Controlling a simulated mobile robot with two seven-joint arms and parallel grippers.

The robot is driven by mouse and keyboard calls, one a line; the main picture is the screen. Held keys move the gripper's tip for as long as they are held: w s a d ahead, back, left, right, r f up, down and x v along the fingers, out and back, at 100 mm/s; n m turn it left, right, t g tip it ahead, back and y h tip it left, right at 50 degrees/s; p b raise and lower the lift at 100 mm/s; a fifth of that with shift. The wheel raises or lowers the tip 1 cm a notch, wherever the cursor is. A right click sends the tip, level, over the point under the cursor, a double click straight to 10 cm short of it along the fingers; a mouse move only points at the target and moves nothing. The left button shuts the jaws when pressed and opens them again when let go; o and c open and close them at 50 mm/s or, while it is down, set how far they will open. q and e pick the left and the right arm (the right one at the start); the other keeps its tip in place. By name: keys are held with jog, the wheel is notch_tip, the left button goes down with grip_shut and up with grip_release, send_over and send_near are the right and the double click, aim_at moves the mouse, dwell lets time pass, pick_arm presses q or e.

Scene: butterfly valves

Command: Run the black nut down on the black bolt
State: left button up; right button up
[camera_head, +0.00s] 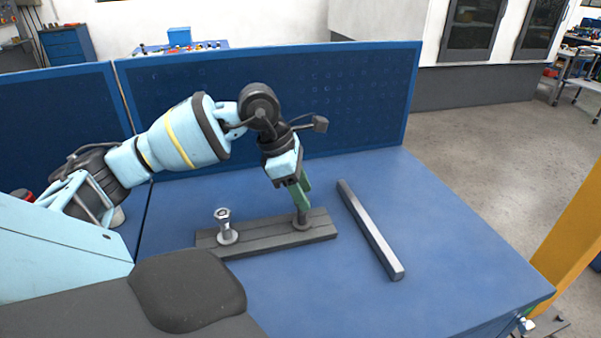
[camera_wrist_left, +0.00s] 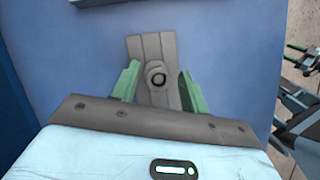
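The black bolt (camera_head: 301,218) stands upright at the right end of a dark grey base bar. In the left wrist view its round end shows inside a grey-black ring, which looks like the black nut (camera_wrist_left: 157,76). The thread and the nut's height are hard to make out. My left gripper (camera_head: 303,197) points down over this bolt. Its green fingers (camera_wrist_left: 158,88) are apart, one on each side of the nut, with gaps visible on both sides. My right gripper seems to show small at the right edge of the left wrist view (camera_wrist_left: 298,59), too small to read.
A silver bolt with a nut near its top (camera_head: 225,226) stands at the left end of the base bar (camera_head: 263,237). A loose grey bar (camera_head: 368,229) lies to the right on the blue table (camera_head: 440,262). A blue perforated panel (camera_head: 345,95) closes the back.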

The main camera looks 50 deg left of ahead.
pick_arm(q)
jog(key=shift+o, duration=0.4)
jog(key=shift+a, duration=0.1)
jog(key=shift+s+r, duration=0.1)
jog(key=shift+r, duration=0.05)
jog(key=v, duration=0.7)
jog(key=shift+r, duration=0.25)
pick_arm(e)
jog(key=shift+w+a+r, duration=0.15)
jog(key=shift+w+r, duration=0.1)
jog(key=shift+w, duration=0.25)
jog(key=shift+s, duration=0.1)
